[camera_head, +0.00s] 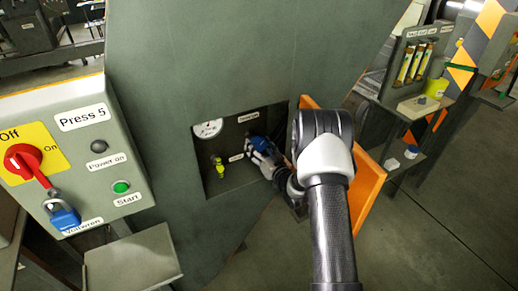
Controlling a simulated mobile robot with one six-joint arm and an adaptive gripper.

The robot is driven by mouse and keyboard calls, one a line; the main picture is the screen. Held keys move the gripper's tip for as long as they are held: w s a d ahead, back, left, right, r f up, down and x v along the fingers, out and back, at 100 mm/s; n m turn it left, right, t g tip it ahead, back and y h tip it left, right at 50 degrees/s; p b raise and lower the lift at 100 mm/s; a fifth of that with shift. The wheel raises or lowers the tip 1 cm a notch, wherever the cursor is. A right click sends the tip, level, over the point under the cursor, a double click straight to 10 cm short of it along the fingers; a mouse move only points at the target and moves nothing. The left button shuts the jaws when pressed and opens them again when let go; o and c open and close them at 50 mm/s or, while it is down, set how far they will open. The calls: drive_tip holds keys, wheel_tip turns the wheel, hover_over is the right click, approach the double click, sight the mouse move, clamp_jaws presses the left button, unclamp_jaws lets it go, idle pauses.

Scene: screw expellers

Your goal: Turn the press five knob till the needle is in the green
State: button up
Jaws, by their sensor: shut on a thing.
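The Press 5 panel (82,117) is at the left. To its right, a recess in the large green-grey machine body (190,60) holds a round white gauge (208,128). The gauge is too small to tell where the needle stands or where the green is. My gripper (254,146) reaches into the right part of the recess, below a small label (248,117). It is shut on the knob, which is mostly hidden behind the fingers. A small yellow-green fitting (219,167) sits below the gauge, left of my gripper.
An open orange door (368,185) stands to the right of the recess, close to my arm. The Press 5 panel carries a red switch (23,162), a blue padlock (64,217) and a green button (121,187). A grey shelf (132,262) juts out below. Floor at right is clear.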

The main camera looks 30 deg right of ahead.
drive_tip(key=m+b, duration=0.1)
drive_tip(key=m, duration=0.4)
drive_tip(key=shift+r, duration=0.15)
drive_tip(key=shift+m, duration=0.3)
idle(0.3)
drive_tip(key=o, duration=1.1)
drive_tip(key=s, duration=1.2)
drive_tip(key=shift+d, duration=0.15)
